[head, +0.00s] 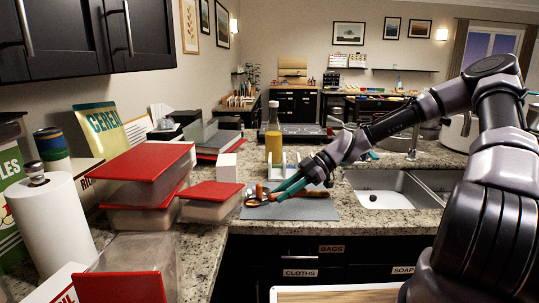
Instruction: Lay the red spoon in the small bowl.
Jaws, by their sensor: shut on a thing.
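My gripper (272,196), with teal fingers, is low over the grey mat (300,211) on the counter, left of the sink. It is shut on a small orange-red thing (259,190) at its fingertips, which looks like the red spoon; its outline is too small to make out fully. A rounded orange and pale shape (253,203) lies just left of the fingertips; I cannot tell whether it is part of the spoon or another thing. I cannot clearly make out the small bowl.
Red-lidded containers (211,191) stand close left of the mat, with a paper towel roll (48,235) further left. An oil bottle (273,135) and a white rack (283,165) stand behind the gripper. The sink (385,190) is to the right. The mat's front right is clear.

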